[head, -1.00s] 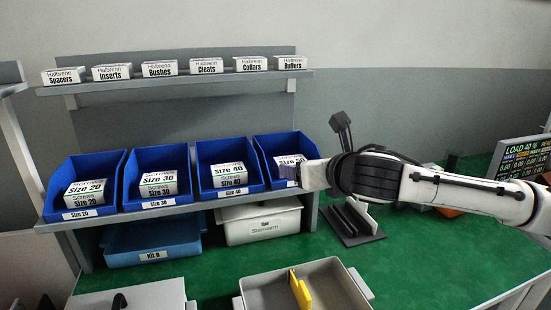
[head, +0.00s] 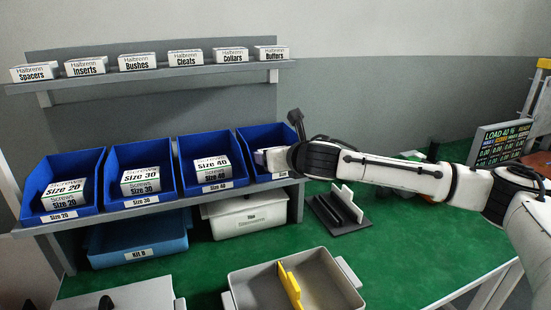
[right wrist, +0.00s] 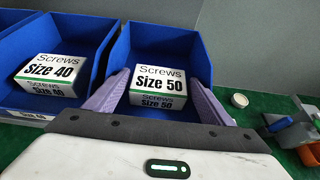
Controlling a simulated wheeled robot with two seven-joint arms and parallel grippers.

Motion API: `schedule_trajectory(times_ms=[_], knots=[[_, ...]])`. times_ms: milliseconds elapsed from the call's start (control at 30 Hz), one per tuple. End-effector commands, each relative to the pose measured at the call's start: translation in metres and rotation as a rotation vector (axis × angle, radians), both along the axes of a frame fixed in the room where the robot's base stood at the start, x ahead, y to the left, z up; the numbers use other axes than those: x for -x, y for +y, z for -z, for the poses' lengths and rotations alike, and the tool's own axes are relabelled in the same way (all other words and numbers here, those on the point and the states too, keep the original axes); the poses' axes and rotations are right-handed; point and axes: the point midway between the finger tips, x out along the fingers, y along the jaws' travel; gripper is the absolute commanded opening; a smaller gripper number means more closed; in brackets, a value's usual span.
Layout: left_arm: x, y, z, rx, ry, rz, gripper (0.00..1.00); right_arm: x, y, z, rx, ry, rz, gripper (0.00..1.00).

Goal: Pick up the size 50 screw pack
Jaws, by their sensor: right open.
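The size 50 screw pack (right wrist: 158,85) is a white box with black lettering and a green stripe, lying in the rightmost blue bin (right wrist: 166,38) in the right wrist view. My right gripper (right wrist: 158,98) is open, with a purple finger on each side of the pack. I cannot tell whether the fingers touch it. In the head view the right gripper (head: 262,157) reaches into the size 50 bin (head: 268,138), and the arm hides the pack. My left gripper is in neither view.
Blue bins with size 20 (head: 66,198), size 30 (head: 140,180) and size 40 (head: 212,168) packs stand to the left. A shelf of labelled boxes (head: 137,62) is above. A grey tray with a yellow divider (head: 325,285) sits on the green table (head: 420,250).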

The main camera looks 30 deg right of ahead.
Motion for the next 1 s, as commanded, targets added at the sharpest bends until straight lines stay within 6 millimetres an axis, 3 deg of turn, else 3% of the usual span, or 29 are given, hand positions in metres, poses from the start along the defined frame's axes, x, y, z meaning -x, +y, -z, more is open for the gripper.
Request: schedule_trajectory(times_ms=[200,433,733,1000], knots=[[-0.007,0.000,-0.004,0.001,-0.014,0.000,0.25,-0.001,0.000,0.000,0.000,0.000,-0.001,0.76],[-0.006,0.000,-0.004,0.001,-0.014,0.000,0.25,0.000,0.000,0.000,0.000,0.000,0.000,0.37],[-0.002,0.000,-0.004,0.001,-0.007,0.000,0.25,-0.001,0.000,-0.009,-0.001,-0.005,0.001,0.37],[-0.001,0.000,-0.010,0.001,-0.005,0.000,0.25,-0.001,0.000,-0.060,-0.003,-0.008,0.000,0.37]])
